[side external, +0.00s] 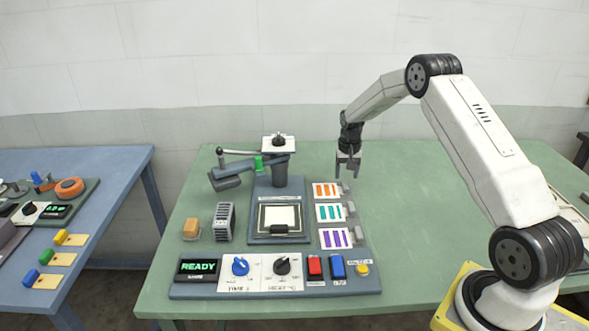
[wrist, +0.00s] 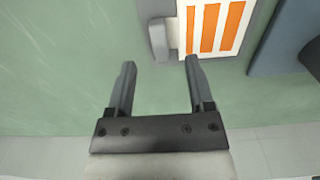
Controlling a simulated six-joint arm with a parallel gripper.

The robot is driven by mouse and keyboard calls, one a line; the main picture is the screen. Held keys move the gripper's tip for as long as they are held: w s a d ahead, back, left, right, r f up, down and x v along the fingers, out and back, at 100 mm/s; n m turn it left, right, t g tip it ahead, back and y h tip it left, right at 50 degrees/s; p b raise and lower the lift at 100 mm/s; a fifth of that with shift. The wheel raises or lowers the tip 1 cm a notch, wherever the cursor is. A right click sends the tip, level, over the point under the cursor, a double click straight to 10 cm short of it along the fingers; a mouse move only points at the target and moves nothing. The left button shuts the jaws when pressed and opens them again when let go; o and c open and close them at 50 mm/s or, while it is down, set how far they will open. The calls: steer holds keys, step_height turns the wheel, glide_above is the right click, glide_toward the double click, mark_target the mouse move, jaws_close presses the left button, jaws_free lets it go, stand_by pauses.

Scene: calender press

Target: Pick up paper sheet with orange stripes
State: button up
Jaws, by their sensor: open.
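The paper sheet with orange stripes (side external: 326,190) lies on the green table, the farthest of three striped sheets in the side view. It also shows at the top of the wrist view (wrist: 222,28), cut off by the frame edge. A small grey tab (wrist: 160,38) stands at its edge. My gripper (side external: 348,170) is open and empty, above the table, just beyond and to the right of the orange sheet. In the wrist view, the sheet and tab lie ahead of its two fingers (wrist: 158,75), and nothing is between them.
A teal-striped sheet (side external: 329,212) and a purple-striped sheet (side external: 335,238) lie nearer the front. The press (side external: 279,205) stands left of the sheets, with a control panel (side external: 205,288) in front. The table to the right of the sheets is clear.

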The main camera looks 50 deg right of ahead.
mark_target(345, 185)
steer(key=shift+f, duration=2.05)
jaws_close()
